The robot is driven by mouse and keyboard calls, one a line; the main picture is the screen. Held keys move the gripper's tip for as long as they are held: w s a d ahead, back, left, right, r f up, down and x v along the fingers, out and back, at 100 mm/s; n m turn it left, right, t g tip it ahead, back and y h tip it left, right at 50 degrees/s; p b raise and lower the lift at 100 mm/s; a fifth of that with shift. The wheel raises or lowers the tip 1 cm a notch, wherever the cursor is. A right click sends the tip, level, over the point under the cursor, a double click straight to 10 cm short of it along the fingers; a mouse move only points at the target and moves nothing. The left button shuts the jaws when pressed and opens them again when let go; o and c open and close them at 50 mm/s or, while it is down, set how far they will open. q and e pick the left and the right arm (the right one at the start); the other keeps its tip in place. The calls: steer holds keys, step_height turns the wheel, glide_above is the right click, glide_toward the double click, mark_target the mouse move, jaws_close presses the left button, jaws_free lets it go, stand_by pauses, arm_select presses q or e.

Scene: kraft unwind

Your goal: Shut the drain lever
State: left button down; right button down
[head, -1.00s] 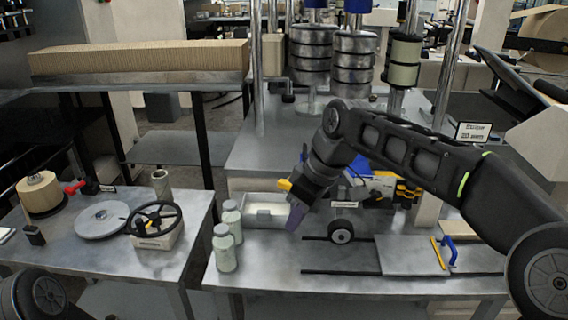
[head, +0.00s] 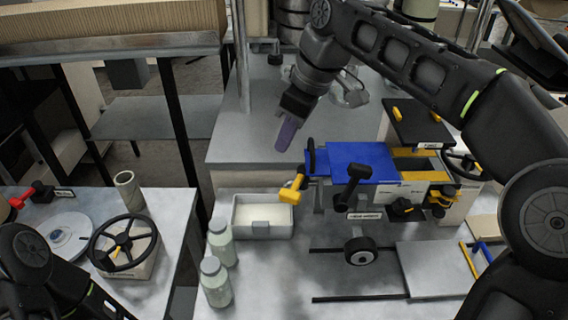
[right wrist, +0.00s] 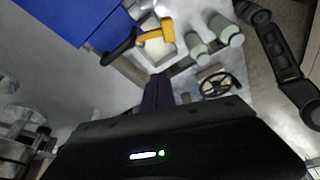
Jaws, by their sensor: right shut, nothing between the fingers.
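A yellow-handled lever (head: 293,190) sticks out at the left front of a blue-topped machine (head: 350,162), close to a pale tray. It also shows in the right wrist view (right wrist: 155,35). A black-knobbed lever (head: 353,178) stands at the machine's front, above a small label. The labels are too small to read, so I cannot tell for certain which is the drain lever. My right gripper (head: 286,132) has purple fingers, shut and empty, raised above and behind the yellow lever, apart from it. The fingers show in the right wrist view (right wrist: 157,92).
A pale tray (head: 262,232) and two capped bottles (head: 215,282) stand left of the machine. A black handwheel (head: 122,243) and a red lever (head: 22,197) are on the left table. A black wheel (head: 360,251) sits in front of the machine.

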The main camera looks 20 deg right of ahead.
mark_target(296, 185)
step_height(296, 185, down, 9)
steer(key=p, duration=0.1)
steer(key=shift+s+d+f, duration=0.2)
steer(key=shift+s+d, duration=0.05)
steer(key=shift+s, duration=0.05)
stand_by(0.6)
